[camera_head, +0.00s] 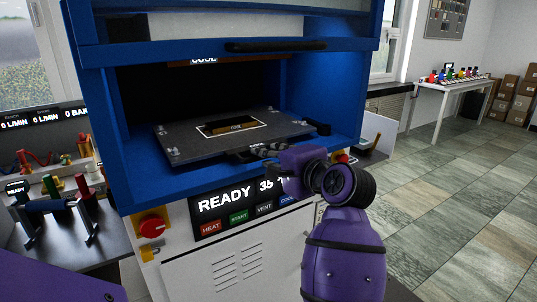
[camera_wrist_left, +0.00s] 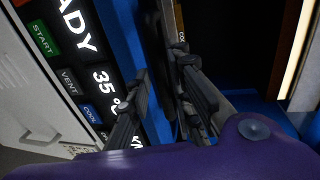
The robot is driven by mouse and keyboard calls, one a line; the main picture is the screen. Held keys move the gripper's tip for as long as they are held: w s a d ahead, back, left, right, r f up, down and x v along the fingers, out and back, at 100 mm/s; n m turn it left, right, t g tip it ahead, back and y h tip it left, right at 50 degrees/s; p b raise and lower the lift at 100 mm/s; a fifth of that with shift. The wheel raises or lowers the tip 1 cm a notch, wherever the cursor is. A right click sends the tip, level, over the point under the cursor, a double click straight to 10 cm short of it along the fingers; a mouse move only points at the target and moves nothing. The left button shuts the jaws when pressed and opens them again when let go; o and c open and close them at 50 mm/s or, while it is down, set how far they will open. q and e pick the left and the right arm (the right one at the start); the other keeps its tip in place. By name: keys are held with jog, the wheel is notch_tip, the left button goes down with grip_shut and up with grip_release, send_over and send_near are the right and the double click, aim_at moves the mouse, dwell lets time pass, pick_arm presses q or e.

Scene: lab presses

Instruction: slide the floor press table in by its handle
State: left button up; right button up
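The floor press table (camera_head: 190,144) is a dark flat plate with bolts at its corners. It sticks out of the blue press opening, and a mould (camera_head: 236,125) lies within a white outline on it. Its dark handle (camera_head: 243,156) is at the front edge, partly hidden by my left gripper (camera_head: 266,150). In the left wrist view my left gripper's two fingers (camera_wrist_left: 165,90) stand apart, with the table's front edge close by. I cannot tell whether a finger touches the handle. My right gripper is not in view.
Below the table is a white panel with a READY display (camera_head: 225,198), buttons and a red emergency stop (camera_head: 152,226). The blue press frame (camera_head: 110,150) surrounds the opening.

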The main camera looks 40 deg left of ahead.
aim_at(250, 143)
pick_arm(q)
jog(key=shift+a, duration=0.2)
jog(key=shift+f, duration=0.1)
jog(key=shift+w, duration=0.1)
grip_shut()
jog(key=shift+a, duration=0.1)
jog(key=x, duration=0.2)
jog(key=r+x, duration=0.1)
jog(key=x, duration=0.2)
jog(key=b+x, duration=0.1)
jog(key=x, duration=0.2)
jog(key=shift+w+a+r, duration=0.15)
jog(key=shift+a+r, duration=0.1)
jog(key=shift+r, duration=0.05)
jog(key=shift+w+a, duration=0.1)
jog(key=shift+a, duration=0.15)
jog(key=shift+r, duration=0.25)
